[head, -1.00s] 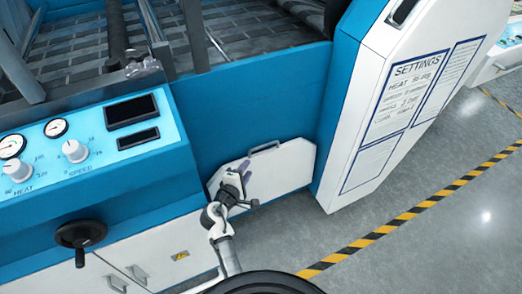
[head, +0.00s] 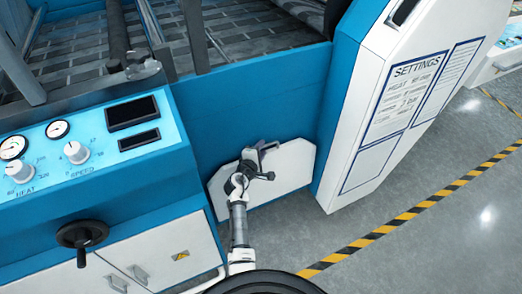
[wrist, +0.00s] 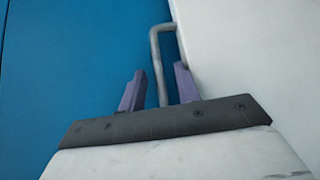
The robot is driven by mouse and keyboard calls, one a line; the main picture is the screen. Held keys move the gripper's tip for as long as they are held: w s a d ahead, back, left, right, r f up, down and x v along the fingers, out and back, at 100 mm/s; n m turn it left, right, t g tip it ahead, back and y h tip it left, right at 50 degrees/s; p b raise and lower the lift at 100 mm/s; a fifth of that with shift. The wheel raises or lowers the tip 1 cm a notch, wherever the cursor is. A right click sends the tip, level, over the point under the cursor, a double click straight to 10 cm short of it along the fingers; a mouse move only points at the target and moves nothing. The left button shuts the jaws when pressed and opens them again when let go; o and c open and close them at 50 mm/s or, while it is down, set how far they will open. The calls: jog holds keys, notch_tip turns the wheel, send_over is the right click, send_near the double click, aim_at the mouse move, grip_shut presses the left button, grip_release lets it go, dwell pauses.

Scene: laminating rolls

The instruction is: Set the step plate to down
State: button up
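The step plate (head: 300,168) is a white panel with cut corners, standing upright against the blue front of the machine. It also shows in the wrist view (wrist: 245,50). Its grey bar handle (wrist: 155,55) shows in the wrist view along the plate's edge; in the head view my arm partly hides it. My gripper (head: 259,149) is at the handle. In the wrist view its purple fingers (wrist: 160,75) are apart, one on each side of the handle's bar. I see a gap between the fingers and the bar; how deep the bar sits is unclear.
A control panel (head: 85,160) with dials stands left, above a black handwheel (head: 82,236) and white cabinet doors (head: 150,262). A white housing with a settings sheet (head: 405,100) stands close right of the plate. Grey floor (head: 440,225) with a striped line lies clear to the right.

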jog(key=shift+c, duration=0.3)
grip_shut()
jog(key=shift+d+f, duration=0.1)
